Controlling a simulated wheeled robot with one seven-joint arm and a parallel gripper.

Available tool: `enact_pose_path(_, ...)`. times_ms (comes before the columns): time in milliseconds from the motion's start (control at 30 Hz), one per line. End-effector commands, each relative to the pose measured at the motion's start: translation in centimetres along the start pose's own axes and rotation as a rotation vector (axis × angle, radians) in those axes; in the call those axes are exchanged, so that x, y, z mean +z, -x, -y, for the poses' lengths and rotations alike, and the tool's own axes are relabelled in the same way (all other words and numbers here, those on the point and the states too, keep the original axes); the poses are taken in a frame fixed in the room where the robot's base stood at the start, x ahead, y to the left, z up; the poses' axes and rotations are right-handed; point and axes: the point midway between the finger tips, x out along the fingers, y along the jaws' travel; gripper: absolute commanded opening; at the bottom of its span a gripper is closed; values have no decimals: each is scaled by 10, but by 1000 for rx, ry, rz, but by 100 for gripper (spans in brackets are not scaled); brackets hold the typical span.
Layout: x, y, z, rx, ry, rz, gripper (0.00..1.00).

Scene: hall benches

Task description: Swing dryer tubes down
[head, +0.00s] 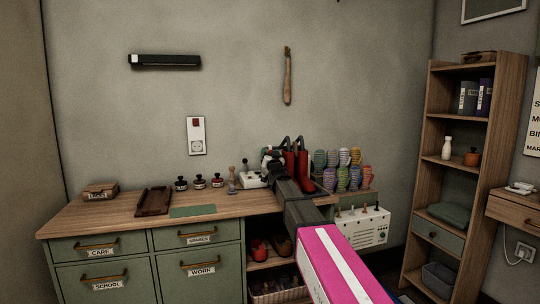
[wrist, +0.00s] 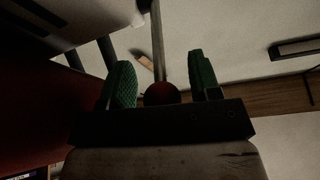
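The dryer has a white body (head: 251,180) on the bench, partly hidden by my arm. Dark tubes (head: 299,143) rise at the red boots (head: 302,167), whose tops they seem to enter. In the wrist view, a white body (wrist: 75,20) fills the upper left, with dark tubes (wrist: 107,50) beside it. My gripper (wrist: 162,75) is open, its green pads apart. In the head view my gripper (head: 273,158) is small and dark beside the dryer.
Ink-like bottles (head: 199,183), a brown tray (head: 153,201) and a green mat (head: 193,211) lie left on the bench (head: 110,212). A wall socket (head: 197,136) is above the bench. A shelf (head: 466,150) stands right.

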Motion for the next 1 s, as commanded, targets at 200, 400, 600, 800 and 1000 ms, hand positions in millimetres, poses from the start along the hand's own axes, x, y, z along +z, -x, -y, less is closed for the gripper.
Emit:
enact_pose_path(200,-1,4,0,0,0,-1,57)
enact_pose_path(400,-1,27,0,0,0,-1,57)
enact_pose_path(600,-2,64,0,0,0,0,57)
enact_pose_path(800,-1,98,0,0,0,0,57)
enact_pose_path(1000,0,109,0,0,0,0,57)
